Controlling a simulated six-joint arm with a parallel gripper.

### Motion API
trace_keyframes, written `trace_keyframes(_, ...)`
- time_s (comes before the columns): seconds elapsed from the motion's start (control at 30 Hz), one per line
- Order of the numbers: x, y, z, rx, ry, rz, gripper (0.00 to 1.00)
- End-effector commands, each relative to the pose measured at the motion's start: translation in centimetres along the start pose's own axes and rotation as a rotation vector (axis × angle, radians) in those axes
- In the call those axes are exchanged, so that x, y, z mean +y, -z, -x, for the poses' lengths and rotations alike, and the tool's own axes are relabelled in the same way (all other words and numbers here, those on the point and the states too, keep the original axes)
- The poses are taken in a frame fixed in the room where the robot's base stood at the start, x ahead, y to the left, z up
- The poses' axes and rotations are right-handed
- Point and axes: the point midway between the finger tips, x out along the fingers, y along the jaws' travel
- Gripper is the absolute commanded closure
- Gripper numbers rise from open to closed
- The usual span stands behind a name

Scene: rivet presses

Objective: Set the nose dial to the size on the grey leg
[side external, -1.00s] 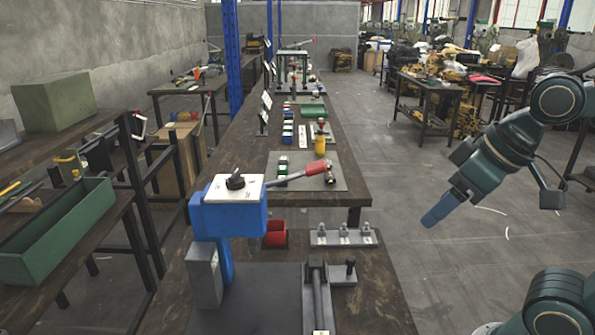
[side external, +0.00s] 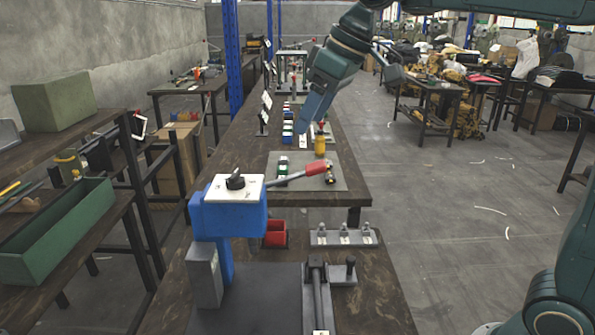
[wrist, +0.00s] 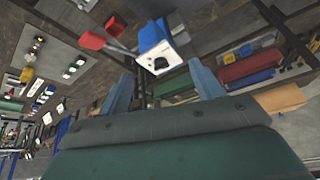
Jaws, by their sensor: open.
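The nose dial is a black knob (side external: 235,181) on a white plate (side external: 217,190) on top of the blue press head (side external: 228,222). In the wrist view the knob (wrist: 161,64) is near the upper middle. A grey block (side external: 204,275), possibly the grey leg, stands below the head at left; I cannot read a size on it. My gripper (side external: 305,125) is above and behind the press, over the far bench, apart from the dial. In the wrist view its blue fingers (wrist: 162,92) are spread and empty.
A red-handled lever (side external: 316,167) sticks out right of the press head. A fixture plate (side external: 343,237) lies front right. A green trough (side external: 60,235) is on the left shelf.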

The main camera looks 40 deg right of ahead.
Motion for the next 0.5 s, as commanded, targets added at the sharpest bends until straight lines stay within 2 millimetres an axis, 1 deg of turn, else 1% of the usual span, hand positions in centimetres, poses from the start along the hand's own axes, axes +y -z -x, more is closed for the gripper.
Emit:
trace_keyframes(0.03, 0.3, 1.2, -0.6, -0.007, 0.008, 0.018, 0.35)
trace_keyframes(0.1, 0.6, 2.7, -1.3, -0.012, 0.017, 0.044, 0.35)
trace_keyframes(0.3, 1.5, 6.6, -3.6, -0.028, 0.039, 0.12, 0.35)
trace_keyframes(0.5, 2.2, 9.1, -5.7, -0.041, 0.052, 0.181, 0.35)
